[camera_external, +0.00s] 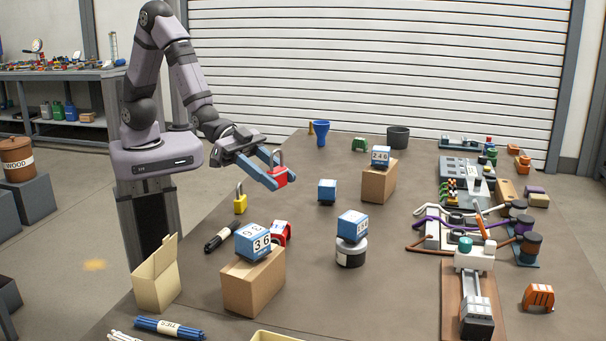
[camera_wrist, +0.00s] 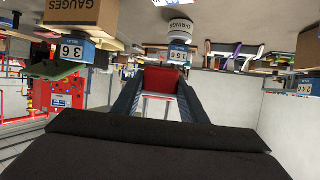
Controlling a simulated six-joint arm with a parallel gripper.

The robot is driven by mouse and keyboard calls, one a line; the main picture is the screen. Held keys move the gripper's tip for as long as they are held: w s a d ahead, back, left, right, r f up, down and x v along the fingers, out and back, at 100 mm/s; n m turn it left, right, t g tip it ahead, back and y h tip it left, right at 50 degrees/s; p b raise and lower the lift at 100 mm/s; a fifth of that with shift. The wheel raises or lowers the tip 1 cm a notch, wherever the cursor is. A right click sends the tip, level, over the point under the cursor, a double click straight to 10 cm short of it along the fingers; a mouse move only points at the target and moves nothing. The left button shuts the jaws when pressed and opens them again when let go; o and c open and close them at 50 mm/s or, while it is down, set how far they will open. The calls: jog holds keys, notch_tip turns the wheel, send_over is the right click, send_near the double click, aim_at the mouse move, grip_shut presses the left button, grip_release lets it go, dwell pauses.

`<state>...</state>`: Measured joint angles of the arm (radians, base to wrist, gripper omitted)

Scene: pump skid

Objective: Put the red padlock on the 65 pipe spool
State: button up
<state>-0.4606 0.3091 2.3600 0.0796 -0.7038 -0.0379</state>
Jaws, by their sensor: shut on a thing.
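The red padlock (camera_external: 279,177) is held above the brown table, its shackle pointing up in the external view. My gripper (camera_external: 272,170) is shut on it, with the two blue-grey fingers on either side. In the wrist view the red padlock (camera_wrist: 161,79) sits between the fingertips of my gripper (camera_wrist: 160,82), its shackle towards the camera. I cannot make out a pipe spool marked 65. Blue numbered blocks are in view: one marked 36 (camera_external: 253,241) on a carton, one on a white and black tub (camera_external: 352,226), one marked 246 (camera_external: 380,155) on another carton.
A yellow padlock (camera_external: 240,199), a black marker (camera_external: 220,237) and a red object (camera_external: 281,233) lie below the gripper. A small blue block (camera_external: 327,191) stands mid-table. Pump parts and hoses (camera_external: 470,220) crowd the right side. Bare table separates the tub from the pump parts.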

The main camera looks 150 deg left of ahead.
aim_at(276, 226)
jog(key=shift+w+f+p, duration=0.1)
jog(key=shift+f+p, duration=0.2)
jog(key=shift+f, duration=4.6)
jog(key=shift+f, duration=0.2)
jog(key=o, duration=1.1)
jog(key=shift+o, duration=0.2)
